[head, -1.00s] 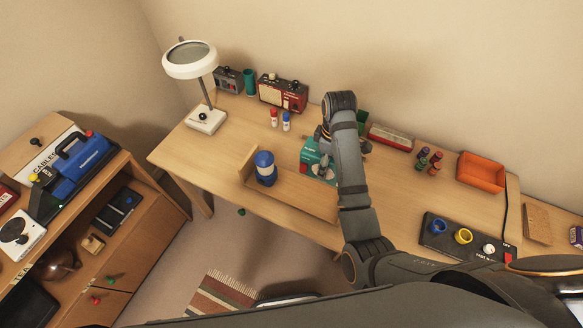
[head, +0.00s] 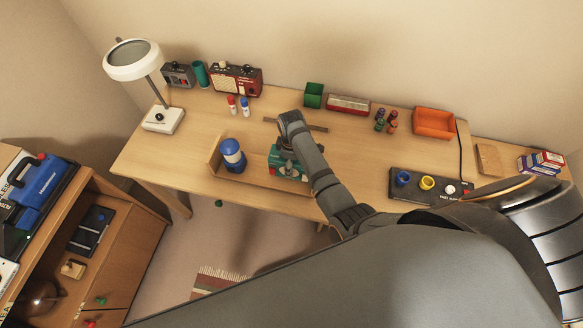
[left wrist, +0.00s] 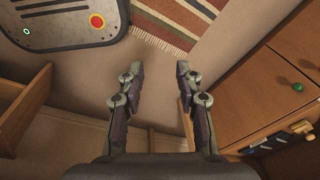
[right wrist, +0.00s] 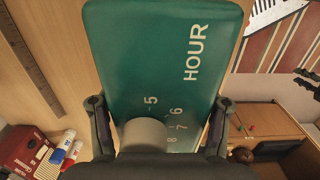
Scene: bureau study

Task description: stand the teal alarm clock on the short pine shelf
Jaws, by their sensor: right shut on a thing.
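The teal alarm clock (head: 291,171) is in my right gripper (head: 286,150), over the right part of the short pine shelf (head: 255,179) on the desk. In the right wrist view, the clock (right wrist: 160,60) fills the middle, with HOUR and several numerals on its face. My right gripper (right wrist: 160,104) is shut on it, one finger at each side. I cannot tell whether the clock touches the shelf; its lower edge is unclear. My left gripper (left wrist: 160,68) is open and empty above the floor, outside the head view.
A blue lantern (head: 233,157) stands on the shelf, left of the clock. A ruler (right wrist: 28,60) lies behind. A black panel with cups (head: 415,190) is right.

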